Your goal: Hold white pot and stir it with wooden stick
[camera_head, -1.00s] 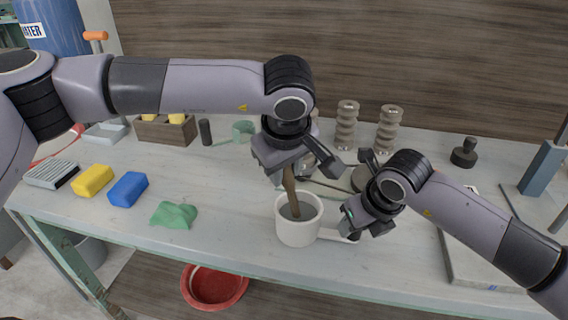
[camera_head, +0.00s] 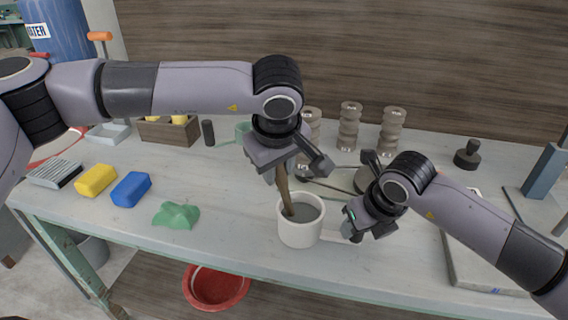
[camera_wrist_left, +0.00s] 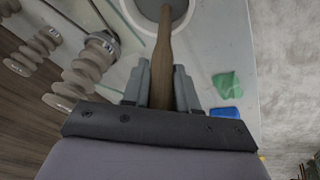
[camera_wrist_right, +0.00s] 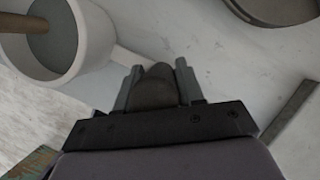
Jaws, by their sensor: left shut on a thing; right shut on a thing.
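The white pot (camera_head: 300,231) stands upright near the table's front edge, with grey liquid inside. It also shows in the right wrist view (camera_wrist_right: 92,45). The wooden stick (camera_head: 285,194) stands in the pot, leaning, its lower end in the liquid at the left part of the opening. My left gripper (camera_head: 283,172) is shut on the stick's upper part above the pot; the left wrist view shows the stick (camera_wrist_left: 163,60) between its fingers. My right gripper (camera_head: 352,230) is to the right of the pot, shut on its handle (camera_wrist_right: 154,88), which is mostly hidden by the fingers.
Yellow (camera_head: 96,180) and blue (camera_head: 131,189) blocks and a green cloth-like lump (camera_head: 176,215) lie to the left. Ribbed grey pieces (camera_head: 349,126) stand behind. A grey board (camera_head: 480,262) lies at the right. A red basin (camera_head: 215,287) is below the table.

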